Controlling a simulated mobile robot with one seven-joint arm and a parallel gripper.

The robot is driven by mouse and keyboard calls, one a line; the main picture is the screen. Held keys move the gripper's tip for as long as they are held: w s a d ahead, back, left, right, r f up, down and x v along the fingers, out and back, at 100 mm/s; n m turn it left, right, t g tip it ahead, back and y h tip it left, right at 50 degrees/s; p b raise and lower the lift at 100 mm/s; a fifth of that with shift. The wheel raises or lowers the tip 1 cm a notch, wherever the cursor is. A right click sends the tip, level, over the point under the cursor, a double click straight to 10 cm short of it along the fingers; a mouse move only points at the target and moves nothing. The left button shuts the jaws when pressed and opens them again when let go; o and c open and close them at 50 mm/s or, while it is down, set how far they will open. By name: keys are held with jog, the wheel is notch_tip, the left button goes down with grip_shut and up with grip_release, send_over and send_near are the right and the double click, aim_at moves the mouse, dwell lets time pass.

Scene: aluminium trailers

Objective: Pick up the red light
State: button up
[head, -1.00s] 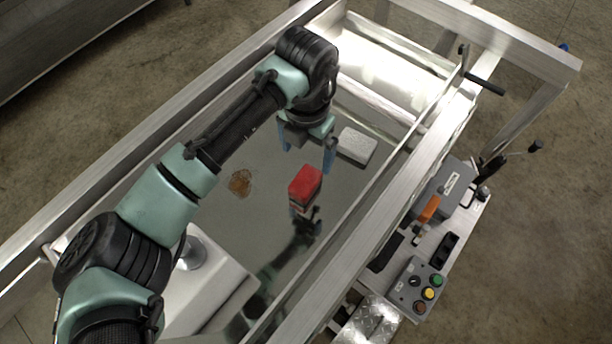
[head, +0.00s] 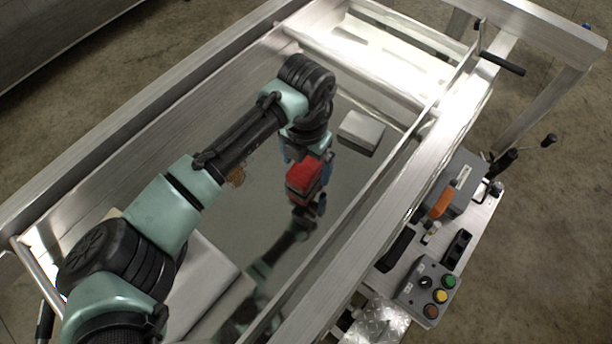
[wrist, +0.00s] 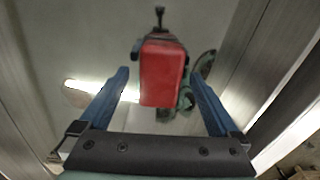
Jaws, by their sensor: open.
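The red light (head: 304,175) is a red block-shaped lamp on a dark base, standing on the shiny trailer floor (head: 262,215). In the wrist view the red light (wrist: 163,72) lies ahead, roughly between the blue fingers, with its near end reaching between their tips. My gripper (wrist: 163,85) is open, with a gap on each side of the light. In the head view my gripper (head: 308,172) is right at the light, and its blue fingers are partly hidden by it and by the wrist.
A pale grey block (head: 361,131) lies on the floor behind the light. The trailer's long metal side rail (head: 385,190) runs close on the right. A control box with coloured buttons (head: 428,292) and an orange-handled switch (head: 441,204) sit outside it. A white box (head: 205,280) is at lower left.

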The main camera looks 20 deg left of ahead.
jog(key=shift+f, duration=0.25)
grip_shut()
dwell(0.3)
jog(key=shift+r, duration=0.15)
